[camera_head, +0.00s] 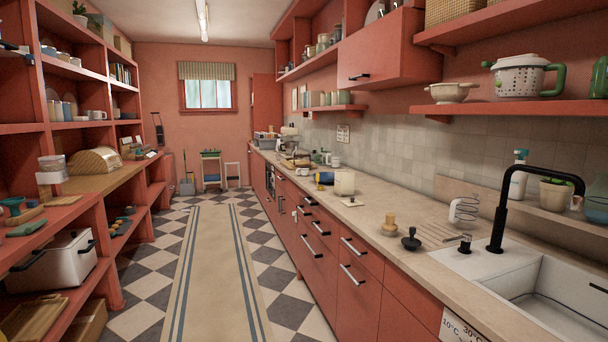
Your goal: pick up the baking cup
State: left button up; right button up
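I cannot single out the baking cup with certainty. Several small blue and dark cup-like pieces (120,222) sit on a low shelf of the left unit, too small to identify. A teal cup-like piece (12,203) stands on the left unit near the left edge. A cream canister (344,183) stands on the right counter, with a blue and yellow piece (324,178) lying beside it. Neither of my grippers can be made out in this view.
A long right counter (400,208) holds small utensils, with a sink (555,290) and black faucet (500,215) nearest. Red shelves (95,200) line the left. A white bin (68,262) stands low on them. The aisle with a beige runner (215,265) is clear.

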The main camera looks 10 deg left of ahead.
aim_at(304, 170)
jog(key=i+j, duration=0.2)
jog(key=i, duration=0.3)
jog(key=i+j, duration=0.15)
jog(key=i, duration=0.4)
jog(key=i+j+z, duration=0.1)
jog(key=i, duration=0.4)
jog(key=i+j, duration=0.3)
jog(key=i, duration=0.2)
jog(key=i+j, duration=0.25)
jog(key=i, duration=0.25)
